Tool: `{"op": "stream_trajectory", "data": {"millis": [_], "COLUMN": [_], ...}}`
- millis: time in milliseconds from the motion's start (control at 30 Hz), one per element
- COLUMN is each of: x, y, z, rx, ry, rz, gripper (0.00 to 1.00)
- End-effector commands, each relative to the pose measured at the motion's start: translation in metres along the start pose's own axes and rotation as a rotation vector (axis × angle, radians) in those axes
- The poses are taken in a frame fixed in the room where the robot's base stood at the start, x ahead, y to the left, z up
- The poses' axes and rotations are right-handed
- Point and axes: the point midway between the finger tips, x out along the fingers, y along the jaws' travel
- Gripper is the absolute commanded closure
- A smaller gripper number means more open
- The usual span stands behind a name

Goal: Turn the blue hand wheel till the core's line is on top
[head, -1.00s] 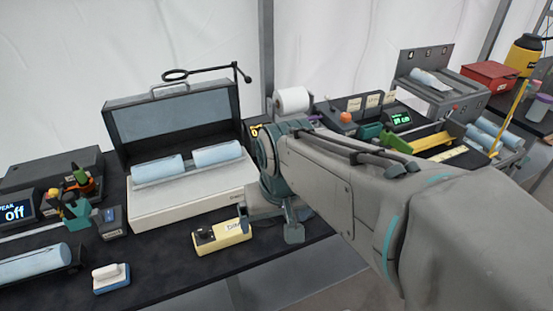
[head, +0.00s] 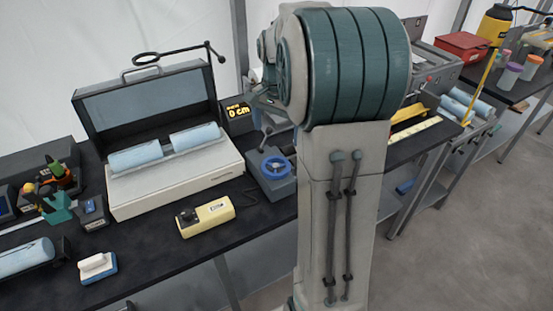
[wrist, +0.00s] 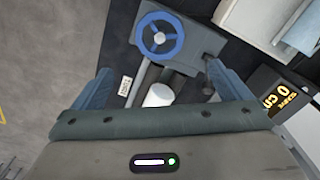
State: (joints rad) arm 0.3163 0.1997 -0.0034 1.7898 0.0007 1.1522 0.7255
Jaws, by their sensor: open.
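The blue hand wheel (head: 277,168) sits on a grey block-like device (head: 262,188), right of the white open case in the head view. The wheel also shows in the wrist view (wrist: 160,33), near the top middle with its spokes facing the camera. My gripper (wrist: 158,68) is open, one blue-grey finger at each side, with nothing between the tips that I can see it grip. The wheel appears beyond the tips, not touched. A white cylinder (wrist: 158,95) shows between the fingers; I cannot tell whether it is the core. No line on a core is visible.
A display reading 0 cm (head: 238,111) stands behind the device. The white case (head: 175,188) with two light blue rolls is to the left. A cream box (head: 206,218) lies in front.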

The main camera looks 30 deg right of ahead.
Motion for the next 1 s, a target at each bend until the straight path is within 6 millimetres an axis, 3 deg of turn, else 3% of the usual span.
{"op": "stream_trajectory", "data": {"millis": [300,500,700,967,1000], "x": [0.069,0.100,0.114,0.115,0.115], "y": [0.001,0.000,0.001,0.000,0.000], "z": [0.001,0.001,0.001,0.001,0.001], "rx": [-0.002,-0.002,-0.003,-0.003,-0.003], "ry": [-0.004,-0.003,-0.001,0.000,0.000], "rz": [0.003,0.002,0.001,0.000,0.000], "gripper": [0.03,0.03,0.03,0.03,0.09]}}
